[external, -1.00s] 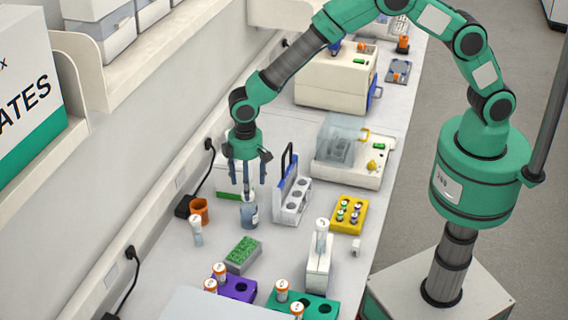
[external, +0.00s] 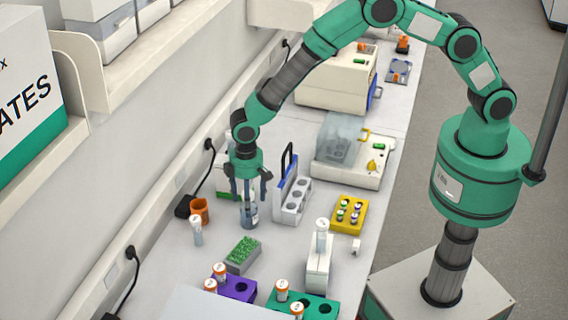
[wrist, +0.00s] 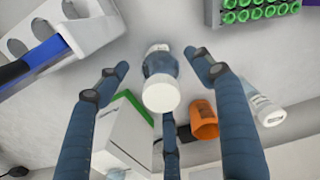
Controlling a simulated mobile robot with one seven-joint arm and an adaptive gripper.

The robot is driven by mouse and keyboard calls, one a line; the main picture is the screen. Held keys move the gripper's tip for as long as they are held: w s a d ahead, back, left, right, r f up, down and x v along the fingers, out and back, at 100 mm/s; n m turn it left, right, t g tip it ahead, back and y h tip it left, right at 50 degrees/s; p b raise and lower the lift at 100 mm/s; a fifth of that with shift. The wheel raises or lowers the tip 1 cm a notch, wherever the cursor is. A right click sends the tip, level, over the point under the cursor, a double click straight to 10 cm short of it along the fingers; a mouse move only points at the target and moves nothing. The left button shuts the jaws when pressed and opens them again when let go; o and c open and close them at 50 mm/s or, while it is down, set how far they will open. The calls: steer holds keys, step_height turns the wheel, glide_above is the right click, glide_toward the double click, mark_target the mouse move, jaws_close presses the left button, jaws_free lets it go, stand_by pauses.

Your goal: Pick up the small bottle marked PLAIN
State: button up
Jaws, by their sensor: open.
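A small blue-grey bottle (external: 250,221) stands upright on the bench. Its white cap (wrist: 160,95) faces the camera in the wrist view; I cannot read its label. My gripper (external: 247,203) points down over the bottle. In the wrist view my gripper (wrist: 156,62) is open, with fingers on both sides of the bottle and a third one below it in the picture. Gaps show between the side fingers and the bottle. The fingers partly hide the bottle in the external view.
An orange cup (external: 200,207) and a white-capped vial (external: 197,235) stand left of the bottle. A white rack with a blue panel (external: 293,202) stands close right. A green-topped tip rack (external: 242,250) is in front. A white-and-green box (wrist: 122,135) stands behind.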

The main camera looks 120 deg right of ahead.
steer(key=shift+w+f+p, duration=0.15)
steer(key=shift+f+p, duration=0.3)
steer(key=shift+f, duration=2.05)
steer(key=c, duration=1.4)
steer(key=shift+r, duration=0.1)
steer(key=shift+r+b, duration=0.55)
steer(key=shift+r, duration=4.4)
